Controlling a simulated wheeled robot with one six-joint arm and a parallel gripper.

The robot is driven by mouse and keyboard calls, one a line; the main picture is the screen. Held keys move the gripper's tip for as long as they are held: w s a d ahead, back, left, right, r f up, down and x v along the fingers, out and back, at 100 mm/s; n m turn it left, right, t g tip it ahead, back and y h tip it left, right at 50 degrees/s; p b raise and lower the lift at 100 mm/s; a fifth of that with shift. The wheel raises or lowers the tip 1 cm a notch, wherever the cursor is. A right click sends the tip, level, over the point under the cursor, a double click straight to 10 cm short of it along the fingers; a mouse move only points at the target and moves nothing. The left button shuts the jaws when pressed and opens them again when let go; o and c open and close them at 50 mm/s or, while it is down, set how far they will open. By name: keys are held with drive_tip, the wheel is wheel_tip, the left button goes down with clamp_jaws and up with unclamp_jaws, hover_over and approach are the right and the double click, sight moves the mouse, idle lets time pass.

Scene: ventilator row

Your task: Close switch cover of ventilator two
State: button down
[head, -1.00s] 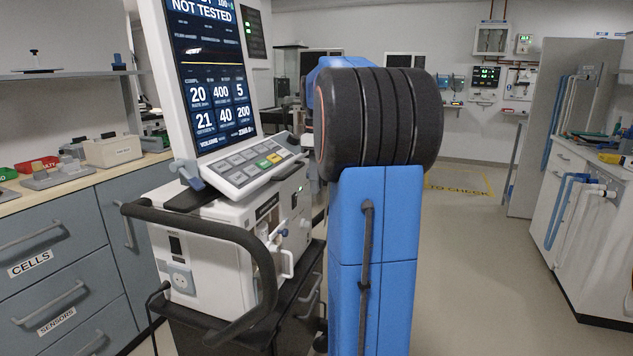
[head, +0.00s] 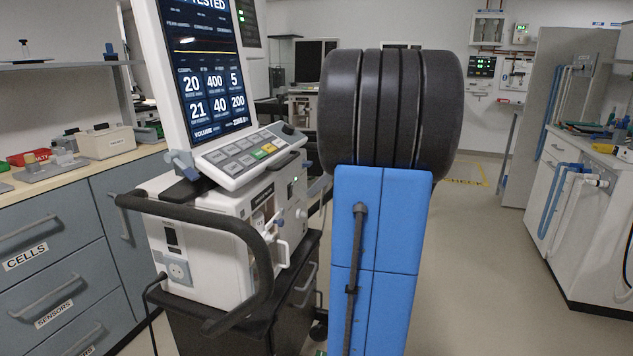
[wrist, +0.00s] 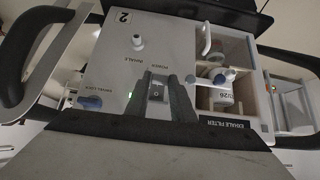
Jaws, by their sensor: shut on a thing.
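Ventilator two fills the wrist view, its pale panel (wrist: 113,68) marked with a "2". My gripper (wrist: 160,90) is at the power switch, its dark fingers on either side of it. The jaws are shut on what looks like the switch cover, but its outline is hard to make out. In the head view a white ventilator (head: 195,245) stands at left with a tilted screen and keypad. My gripper is out of sight there, behind my blue arm.
Beside the switch are a blue knob (wrist: 90,103) and an open exhale filter bay (wrist: 222,70). A black handrail (head: 255,250) curves round the ventilator's front. Drawers stand at left, a white counter at right. The floor right of my arm is clear.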

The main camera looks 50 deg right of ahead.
wheel_tip(320, 180, down, 6)
drive_tip(key=w+a+t+y, duration=0.1)
drive_tip(key=w+t+y, duration=0.2)
drive_tip(key=t, duration=0.6)
drive_tip(key=shift+a+t+y, duration=0.15)
drive_tip(key=shift+t+y, duration=0.15)
drive_tip(key=shift+y, duration=0.4)
drive_tip(key=c, duration=1.5)
unclamp_jaws()
drive_tip(key=shift+r, duration=0.1)
